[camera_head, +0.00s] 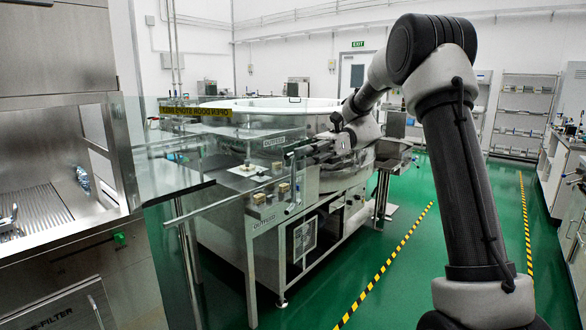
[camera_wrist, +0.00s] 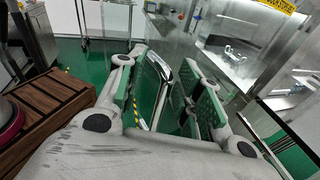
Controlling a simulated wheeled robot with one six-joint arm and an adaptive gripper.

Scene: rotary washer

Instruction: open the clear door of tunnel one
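The clear door (camera_head: 185,265) is a see-through panel at the left centre of the head view. It carries a yellow label (camera_head: 196,111) along its top, and a metal bar (camera_head: 225,202) runs across it. My gripper (camera_head: 305,155) reaches in from the right, near the right part of this panel. In the wrist view my gripper (camera_wrist: 163,60) has its two green-padded fingers spread apart. A shiny metal bar (camera_wrist: 158,72) shows between them, with visible space on both sides. I cannot tell whether any finger touches it.
A large round steel washer (camera_head: 345,165) stands behind the panel. A steel cabinet with a sink-like bay (camera_head: 45,210) is at the left. Green floor with striped tape (camera_head: 385,265) lies open to the right. Brown slats (camera_wrist: 50,120) show at left in the wrist view.

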